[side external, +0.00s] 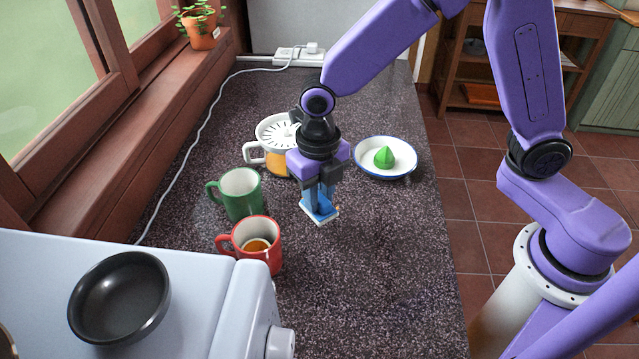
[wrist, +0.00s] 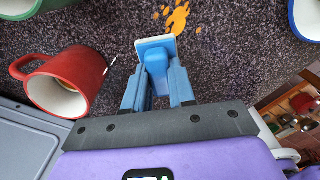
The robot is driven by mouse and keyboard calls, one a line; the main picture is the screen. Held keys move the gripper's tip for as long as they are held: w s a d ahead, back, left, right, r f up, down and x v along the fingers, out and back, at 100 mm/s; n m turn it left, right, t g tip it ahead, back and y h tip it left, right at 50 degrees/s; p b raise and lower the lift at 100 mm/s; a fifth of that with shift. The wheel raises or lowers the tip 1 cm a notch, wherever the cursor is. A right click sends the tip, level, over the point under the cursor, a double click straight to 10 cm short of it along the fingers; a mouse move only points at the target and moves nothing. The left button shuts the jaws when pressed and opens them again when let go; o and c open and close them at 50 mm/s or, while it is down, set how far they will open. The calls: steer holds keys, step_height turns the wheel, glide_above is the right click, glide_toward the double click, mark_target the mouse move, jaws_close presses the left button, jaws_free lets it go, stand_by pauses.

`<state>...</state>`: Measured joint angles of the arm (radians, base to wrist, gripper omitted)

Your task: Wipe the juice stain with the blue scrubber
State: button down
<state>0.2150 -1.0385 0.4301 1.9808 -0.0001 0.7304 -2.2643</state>
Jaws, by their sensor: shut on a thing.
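The blue scrubber (side external: 319,209) has a blue handle and a white pad. My gripper (side external: 320,190) is shut on its handle, and the pad is at or just above the dark speckled counter; I cannot tell whether it touches. In the wrist view the scrubber (wrist: 155,58) sits between the fingers (wrist: 158,85) with its white edge facing away. The orange juice stain (wrist: 178,17) shows there as splashes just beyond and to the right of the scrubber. In the side view a small orange bit of the stain (side external: 338,209) shows beside the pad; the rest is hidden.
A red mug (side external: 262,262) and a green mug (side external: 240,200) stand left of the scrubber. A juicer (side external: 275,130) stands behind, and a bowl with a green object (side external: 385,175) is at back right. The counter (side external: 375,270) in front is clear.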

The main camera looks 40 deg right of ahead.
mark_target(319, 213)
step_height(319, 213, down, 4)
steer(key=shift+f, duration=0.1)
steer(key=shift+w+d+f, duration=0.1)
steer(key=shift+w+d, duration=0.05)
steer(key=shift+w, duration=0.05)
steer(key=shift+w+d+r, duration=0.25)
steer(key=shift+d+r, duration=0.05)
steer(key=shift+w+d+f, duration=0.5)
steer(key=shift+d, duration=0.05)
steer(key=shift+w+d, duration=2.65)
steer(key=shift+s+a, duration=3.65)
steer(key=shift+a, duration=0.05)
steer(key=shift+w+a, duration=0.25)
steer(key=shift+w+d, duration=3.65)
steer(key=shift+s+a, duration=3.5)
steer(key=shift+s+a+r, duration=0.1)
steer(key=shift+s+a, duration=0.05)
steer(key=shift+a, duration=0.05)
steer(key=shift+d+r, duration=0.1)
steer(key=shift+r, duration=3.8)
